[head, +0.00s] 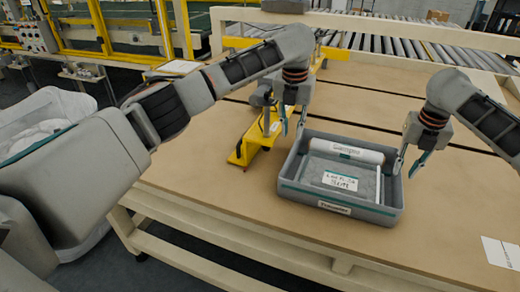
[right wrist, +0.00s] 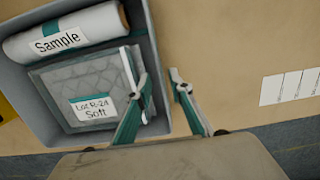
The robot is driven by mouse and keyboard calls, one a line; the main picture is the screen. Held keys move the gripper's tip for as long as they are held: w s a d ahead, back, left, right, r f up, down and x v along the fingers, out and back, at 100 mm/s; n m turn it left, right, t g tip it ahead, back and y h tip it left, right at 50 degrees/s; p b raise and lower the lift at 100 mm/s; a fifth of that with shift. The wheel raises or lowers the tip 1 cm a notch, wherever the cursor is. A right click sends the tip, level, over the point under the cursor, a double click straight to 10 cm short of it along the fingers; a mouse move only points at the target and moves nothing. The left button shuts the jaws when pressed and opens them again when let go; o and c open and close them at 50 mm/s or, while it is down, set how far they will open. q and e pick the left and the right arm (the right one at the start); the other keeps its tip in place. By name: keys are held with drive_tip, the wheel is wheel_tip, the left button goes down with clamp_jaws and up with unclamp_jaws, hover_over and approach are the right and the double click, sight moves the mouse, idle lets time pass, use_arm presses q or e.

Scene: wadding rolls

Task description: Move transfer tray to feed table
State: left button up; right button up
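The grey transfer tray (head: 340,208) stands on the tan tabletop in the head view. It holds a white roll labelled "Sample" (head: 345,151) and a grey quilted pad labelled "Lot R-24 Soft" (head: 370,176). My left gripper (head: 292,123) is open at the tray's far left corner; contact is unclear. My right gripper (head: 409,162) is open at the tray's right side. In the right wrist view the right gripper (right wrist: 161,88) has one finger over the tray's inside and one outside, with the tray's right wall (right wrist: 155,50) between; touching cannot be told.
A yellow bracket (head: 245,150) stands on the table left of the tray. A roller conveyor (head: 400,48) runs behind the table. A white labelled sheet (head: 499,253) lies at the table's right. The tan surface (head: 440,215) right of the tray is clear.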

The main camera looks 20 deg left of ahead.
wheel_tip(320, 180, up, 6)
drive_tip(key=shift+s+r, duration=0.2)
drive_tip(key=shift+s, duration=0.2)
idle(0.3)
